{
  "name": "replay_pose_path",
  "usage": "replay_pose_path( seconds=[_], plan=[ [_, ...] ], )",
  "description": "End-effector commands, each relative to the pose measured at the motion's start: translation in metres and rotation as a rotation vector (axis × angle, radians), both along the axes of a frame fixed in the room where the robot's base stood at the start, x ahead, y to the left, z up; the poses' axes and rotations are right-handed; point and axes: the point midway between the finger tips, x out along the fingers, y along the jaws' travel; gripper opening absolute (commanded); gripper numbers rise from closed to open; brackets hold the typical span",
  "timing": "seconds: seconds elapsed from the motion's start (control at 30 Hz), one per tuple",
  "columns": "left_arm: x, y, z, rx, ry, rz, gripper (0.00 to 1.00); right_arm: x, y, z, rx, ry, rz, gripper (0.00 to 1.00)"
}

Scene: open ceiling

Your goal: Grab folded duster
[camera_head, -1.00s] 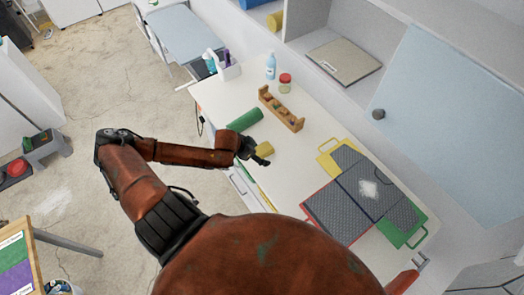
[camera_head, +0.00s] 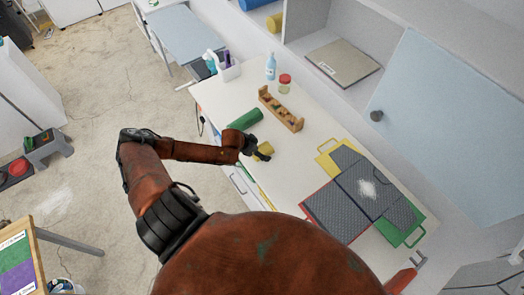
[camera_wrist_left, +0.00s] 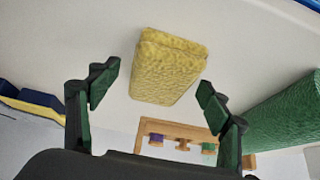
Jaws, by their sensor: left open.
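The folded duster (camera_wrist_left: 168,66) is a thick yellow textured pad. It lies on the white table (camera_head: 312,148), and in the head view it is a small yellow patch (camera_head: 265,147) partly hidden by my left gripper (camera_head: 262,154). In the left wrist view my left gripper (camera_wrist_left: 156,88) is open, with one dark green finger on each side of the picture. The duster shows between and beyond the fingertips, and nothing is held.
A green roll (camera_head: 246,118) lies close beside the duster. A wooden rack (camera_head: 281,108), a jar (camera_head: 285,81) and a blue bottle (camera_head: 270,66) stand farther back. Grey mats (camera_head: 336,210) with coloured frames cover the table's right part. The table between is clear.

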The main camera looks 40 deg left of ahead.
Motion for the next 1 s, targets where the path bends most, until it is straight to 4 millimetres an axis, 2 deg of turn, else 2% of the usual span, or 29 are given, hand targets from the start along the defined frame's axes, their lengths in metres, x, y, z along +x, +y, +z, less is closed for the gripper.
replay_pose_path(
  seconds=[0.13, 0.77, 1.0],
  plan=[
    [-0.0003, 0.0002, 0.0001, 0.000, 0.000, 0.000, 0.70, -0.0002, 0.0002, -0.0002, 0.000, 0.000, 0.000, 0.68],
    [-0.0004, 0.0003, 0.0005, 0.000, 0.000, 0.000, 0.27, -0.0007, -0.0001, -0.0002, 0.000, 0.001, 0.000, 0.68],
    [-0.0001, 0.0003, 0.0011, 0.000, 0.000, 0.000, 0.26, -0.0008, -0.0005, -0.0004, 0.000, 0.001, 0.000, 0.68]
  ],
)
